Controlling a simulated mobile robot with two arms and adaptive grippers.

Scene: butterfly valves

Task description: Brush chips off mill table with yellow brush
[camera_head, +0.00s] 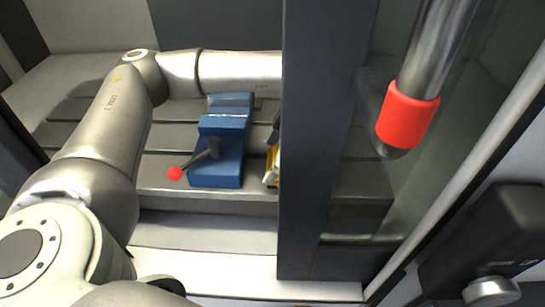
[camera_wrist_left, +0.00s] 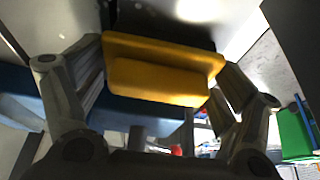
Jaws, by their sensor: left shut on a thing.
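My left gripper (camera_wrist_left: 162,75) is shut on the yellow brush (camera_wrist_left: 160,82), whose yellow body lies across between both fingers in the left wrist view; its dark part shows above. In the head view only a sliver of the yellow brush (camera_head: 272,178) shows, just right of the blue vise, beside the dark door frame that hides most of the gripper. The grey slotted mill table (camera_head: 160,172) lies under my left arm. I cannot make out chips on it. My right gripper is in neither view.
A blue vise (camera_head: 221,160) with a red-knobbed handle (camera_head: 175,173) stands on the table. The dark door frame (camera_head: 312,130) and its glass cover the right side. A metal bar with a red ring (camera_head: 407,118) is in front of the glass. Table left of the vise is clear.

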